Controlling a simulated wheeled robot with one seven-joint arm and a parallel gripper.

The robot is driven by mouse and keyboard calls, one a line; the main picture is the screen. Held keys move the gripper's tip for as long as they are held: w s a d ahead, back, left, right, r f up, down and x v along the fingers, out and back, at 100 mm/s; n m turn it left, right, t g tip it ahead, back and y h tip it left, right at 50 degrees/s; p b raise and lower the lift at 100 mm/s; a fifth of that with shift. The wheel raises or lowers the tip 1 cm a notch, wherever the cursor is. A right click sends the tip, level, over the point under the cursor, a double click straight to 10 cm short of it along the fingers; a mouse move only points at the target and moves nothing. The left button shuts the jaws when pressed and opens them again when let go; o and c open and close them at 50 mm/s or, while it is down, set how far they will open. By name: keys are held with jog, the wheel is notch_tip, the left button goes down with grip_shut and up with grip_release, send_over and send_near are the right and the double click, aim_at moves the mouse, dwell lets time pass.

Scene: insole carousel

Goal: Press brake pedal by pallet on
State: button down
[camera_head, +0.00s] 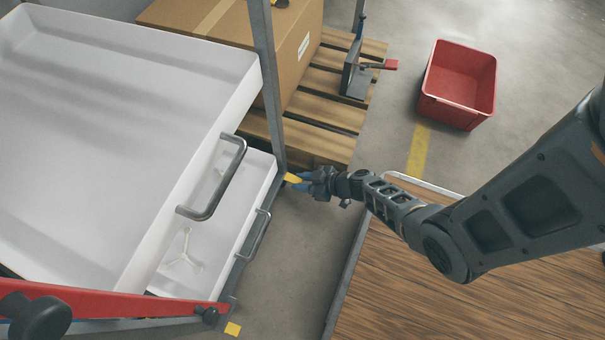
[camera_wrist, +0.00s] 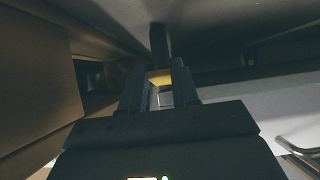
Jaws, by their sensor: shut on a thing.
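A small yellow pedal (camera_head: 292,178) sits low at the foot of the grey frame post, near the pallet's corner (camera_head: 325,153). My gripper (camera_head: 308,182) reaches in from the right and meets it. In the wrist view the yellow pedal (camera_wrist: 160,77) shows between the two dark fingertips, and the fingers look closed on it. The fingers hide part of the pedal, and I cannot tell how far it is pressed down.
White trays with metal handles (camera_head: 215,180) hang left of my gripper, beside the grey post (camera_head: 265,70). A cardboard box (camera_head: 300,55) and a grey device with a red lever (camera_head: 357,75) stand on the pallet. A red bin (camera_head: 460,82) and a wooden tabletop (camera_head: 430,290) lie right.

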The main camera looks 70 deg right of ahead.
jog(key=shift+f, duration=0.15)
dwell(0.4)
jog(key=c, duration=0.8)
grip_release()
jog(key=shift+c, duration=0.2)
